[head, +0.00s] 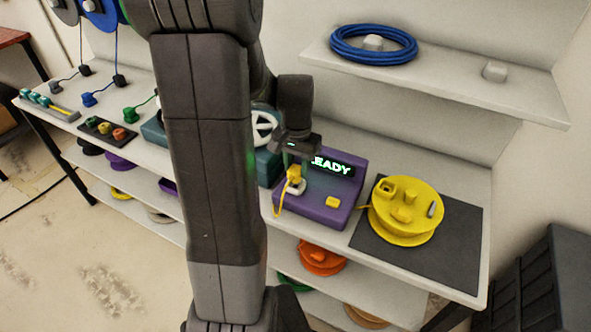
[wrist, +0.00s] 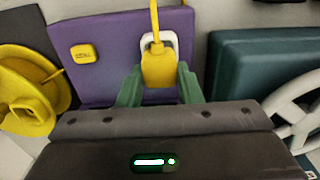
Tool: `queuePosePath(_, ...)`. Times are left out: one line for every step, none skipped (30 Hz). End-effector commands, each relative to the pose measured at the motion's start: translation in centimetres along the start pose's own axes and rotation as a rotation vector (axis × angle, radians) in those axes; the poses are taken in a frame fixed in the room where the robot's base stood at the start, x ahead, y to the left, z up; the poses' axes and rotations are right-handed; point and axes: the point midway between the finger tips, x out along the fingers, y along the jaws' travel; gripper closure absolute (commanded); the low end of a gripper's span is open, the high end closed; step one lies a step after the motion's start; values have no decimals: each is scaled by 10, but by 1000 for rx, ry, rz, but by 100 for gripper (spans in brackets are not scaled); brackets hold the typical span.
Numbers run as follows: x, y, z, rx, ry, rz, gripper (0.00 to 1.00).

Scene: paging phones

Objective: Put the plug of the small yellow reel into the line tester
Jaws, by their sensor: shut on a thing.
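The line tester (head: 316,206) is a purple box with a lit display, partly covered by my gripper, showing "EADY". It has a yellow button (head: 333,202) and a white-rimmed socket (head: 297,188). My gripper (head: 294,166) is shut on the yellow plug (head: 292,174), right at the socket. In the wrist view the green fingers (wrist: 158,88) hold the plug (wrist: 158,68), with the white rim (wrist: 172,40) showing just beyond it. I cannot tell whether the plug is seated. Its yellow cord loops down beside the tester. The yellow reel (head: 405,208) lies right of the tester.
The reel rests on a dark mat (head: 461,240). A teal box with a white wheel (head: 265,125) stands left of the tester. A shelf above holds a blue cable coil (head: 373,44). More reels, one orange (head: 321,258), lie on the lower shelf.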

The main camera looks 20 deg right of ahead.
Motion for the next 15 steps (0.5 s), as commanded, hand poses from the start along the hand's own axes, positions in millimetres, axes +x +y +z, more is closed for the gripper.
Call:
queuePosePath(8, 0, 1, 0, -3, 1, 91)
queuePosePath(11, 0, 1, 0, -3, 1, 91)
queuePosePath(14, 0, 0, 0, -3, 1, 91)
queuePosePath(16, 0, 0, 0, -1, 1, 91)
queuePosePath(16, 0, 0, 0, 0, 0, 91)
queuePosePath(16, 0, 0, 0, 1, 0, 91)
queuePosePath(16, 0, 0, 0, 1, 0, 91)
queuePosePath(16, 0, 0, 0, 1, 0, 91)
queuePosePath(16, 0, 0, 0, 1, 0, 91)
queuePosePath(16, 0, 0, 0, 1, 0, 91)
queuePosePath(16, 0, 0, 0, 1, 0, 91)
queuePosePath(17, 0, 0, 0, 1, 0, 91)
queuePosePath(18, 0, 0, 0, 1, 0, 91)
queuePosePath(19, 0, 0, 0, 0, 0, 91)
queuePosePath(20, 0, 0, 0, 0, 0, 91)
